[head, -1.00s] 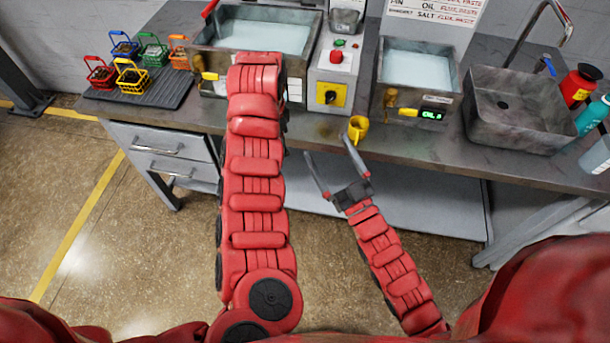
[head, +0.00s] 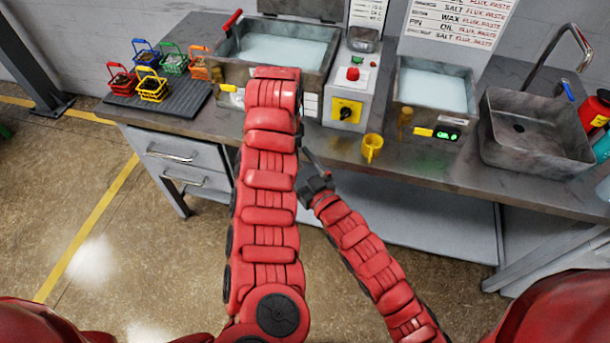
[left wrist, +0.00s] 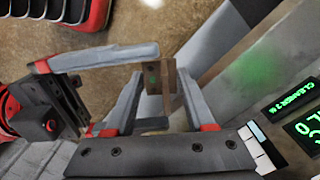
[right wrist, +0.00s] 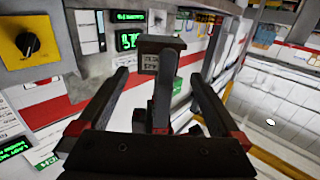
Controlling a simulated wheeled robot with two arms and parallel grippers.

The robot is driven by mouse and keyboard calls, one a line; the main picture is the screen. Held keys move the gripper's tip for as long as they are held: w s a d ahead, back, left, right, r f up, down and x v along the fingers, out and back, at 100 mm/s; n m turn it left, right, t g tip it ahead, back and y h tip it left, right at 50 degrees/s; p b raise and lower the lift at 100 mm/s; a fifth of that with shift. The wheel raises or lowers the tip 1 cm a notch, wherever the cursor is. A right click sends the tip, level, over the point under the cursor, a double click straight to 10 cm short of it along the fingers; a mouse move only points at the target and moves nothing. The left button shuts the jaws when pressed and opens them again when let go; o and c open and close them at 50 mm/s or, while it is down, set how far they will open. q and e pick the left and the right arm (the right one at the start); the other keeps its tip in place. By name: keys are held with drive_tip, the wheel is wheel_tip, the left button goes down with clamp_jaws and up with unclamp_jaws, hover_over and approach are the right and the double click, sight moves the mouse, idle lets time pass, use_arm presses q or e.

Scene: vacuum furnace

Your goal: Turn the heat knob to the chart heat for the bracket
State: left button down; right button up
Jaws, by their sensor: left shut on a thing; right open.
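The heat knob (head: 345,113) is black on a yellow plate, on the grey control box behind the bench front. It also shows in the right wrist view (right wrist: 28,44); its setting is too small to read. My left gripper (left wrist: 160,90) is shut on a small brown-and-grey piece (left wrist: 153,82); I cannot tell whether it is the bracket. In the head view my left arm hides this gripper. My right gripper (right wrist: 158,85) is open, its fingers either side of the small piece (right wrist: 161,43), close to my left gripper. The knob is apart from both grippers.
A chart (head: 462,22) hangs on the wall, partly cut off. A liquid tank (head: 331,72) and a smaller tank (head: 433,68) flank the control box. Coloured baskets (head: 152,90) stand left; a sink (head: 530,130) is right.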

drive_tip(key=shift+x, duration=0.95)
drive_tip(key=shift+c, duration=0.3)
use_arm(q)
drive_tip(key=shift+d, duration=0.1)
use_arm(e)
drive_tip(key=shift+s+r, duration=0.1)
clamp_jaws()
use_arm(q)
drive_tip(key=shift+c, duration=0.9)
unclamp_jaws()
